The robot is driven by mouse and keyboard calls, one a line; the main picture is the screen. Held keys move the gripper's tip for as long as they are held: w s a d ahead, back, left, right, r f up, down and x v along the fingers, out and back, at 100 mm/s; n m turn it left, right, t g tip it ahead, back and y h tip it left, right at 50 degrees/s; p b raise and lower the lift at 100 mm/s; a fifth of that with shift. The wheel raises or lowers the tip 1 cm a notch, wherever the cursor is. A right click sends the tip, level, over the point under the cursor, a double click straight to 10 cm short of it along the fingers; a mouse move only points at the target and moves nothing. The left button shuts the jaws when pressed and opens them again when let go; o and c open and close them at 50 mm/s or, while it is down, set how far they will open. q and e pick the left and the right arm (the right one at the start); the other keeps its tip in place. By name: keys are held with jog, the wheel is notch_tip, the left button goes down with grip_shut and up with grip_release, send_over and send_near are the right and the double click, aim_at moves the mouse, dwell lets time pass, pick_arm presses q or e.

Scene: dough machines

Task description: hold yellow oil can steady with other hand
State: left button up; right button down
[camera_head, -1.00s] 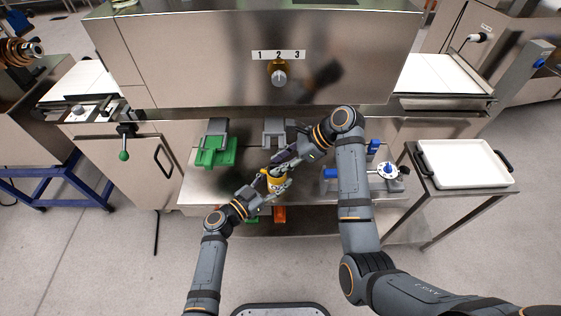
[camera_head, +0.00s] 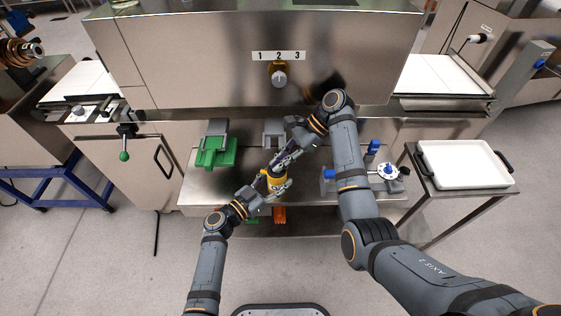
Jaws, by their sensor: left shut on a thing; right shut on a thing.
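The yellow oil can (camera_head: 279,188) is in the middle of the head view, upright or nearly so, in front of the steel shelf. My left gripper (camera_head: 270,184) comes from the lower left and is shut on the can's body. My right gripper (camera_head: 281,163) comes down from the upper right and is shut at the top of the can. The fingers hide much of the can, so I cannot tell exactly which part of its top the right fingers grip.
Around the hands, the steel shelf (camera_head: 225,187) carries a green-based tool (camera_head: 212,156), a grey holder (camera_head: 273,132) and a blue-and-white device (camera_head: 385,170). A white tray (camera_head: 465,165) stands on the right side table. The steel machine (camera_head: 190,60) rises behind.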

jog(key=c, duration=1.4)
grip_release()
jog(key=m+t, duration=0.2)
jog(key=m, duration=0.1)
jog(key=m+t, duration=0.1)
jog(key=shift+s+m+t+y, duration=0.3)
jog(key=shift+s+m, duration=0.05)
jog(key=shift+m, duration=0.05)
jog(key=v, duration=1.2)
jog(key=w+d+f+h, duration=0.1)
jog(key=d+f+h, duration=0.1)
jog(key=d, duration=0.7)
jog(key=w+d+f+m+t+h, duration=0.1)
jog(key=d+h, duration=0.3)
jog(key=d, duration=0.5)
jog(key=w+d+f+h, duration=0.2)
jog(key=d+f+h, duration=0.1)
jog(key=d, duration=0.7)
jog(key=shift+w+m+t+h, duration=0.3)
jog(key=shift+w+t+h, duration=0.1)
jog(key=shift+h, duration=0.2)
jog(key=shift+f, duration=0.15)
